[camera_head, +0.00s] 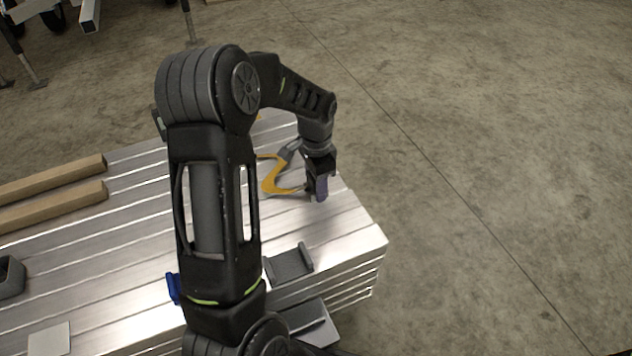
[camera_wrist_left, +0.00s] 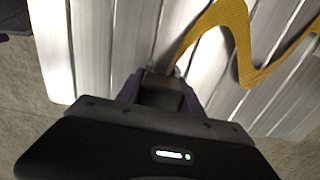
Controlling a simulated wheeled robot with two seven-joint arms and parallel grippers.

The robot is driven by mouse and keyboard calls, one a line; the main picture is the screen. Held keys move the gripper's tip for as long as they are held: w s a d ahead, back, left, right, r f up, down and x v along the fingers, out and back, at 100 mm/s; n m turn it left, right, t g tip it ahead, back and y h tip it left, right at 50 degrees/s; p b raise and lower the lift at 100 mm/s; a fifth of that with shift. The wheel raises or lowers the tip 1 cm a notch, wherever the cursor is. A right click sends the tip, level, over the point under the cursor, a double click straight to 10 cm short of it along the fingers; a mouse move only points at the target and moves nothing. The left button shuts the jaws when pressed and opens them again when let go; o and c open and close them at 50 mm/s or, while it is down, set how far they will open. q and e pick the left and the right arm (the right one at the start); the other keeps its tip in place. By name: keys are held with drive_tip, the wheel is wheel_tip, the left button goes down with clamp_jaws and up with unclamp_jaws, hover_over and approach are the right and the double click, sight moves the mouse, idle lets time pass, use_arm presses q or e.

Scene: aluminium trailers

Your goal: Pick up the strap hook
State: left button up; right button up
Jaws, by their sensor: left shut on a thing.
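My left gripper (camera_head: 317,196) points down at the right part of the slatted aluminium deck. In the left wrist view its two purple-edged fingers (camera_wrist_left: 160,88) are close around something small and dark at the end of a yellow strap. I take this to be the strap hook (camera_wrist_left: 163,90); the fingers hide most of it. The yellow strap (camera_head: 272,184) lies in a bend on the deck to the left of the gripper, and its end runs to the fingertips. It also shows in the wrist view (camera_wrist_left: 240,45). My right gripper is not in view.
The aluminium deck (camera_head: 130,210) carries two wooden beams (camera_head: 55,193) at the left, a grey bracket (camera_head: 290,263) near the front and a dark grey part (camera_head: 10,278) at the left edge. My left arm hides the deck's middle. Concrete floor on the right is clear.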

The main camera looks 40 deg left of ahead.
use_arm(q)
clamp_jaws()
drive_tip(key=shift+r, duration=0.1)
wheel_tip(320, 180, up, 10)
drive_tip(key=p, duration=0.2)
drive_tip(key=shift+p, duration=0.4)
idle(0.4)
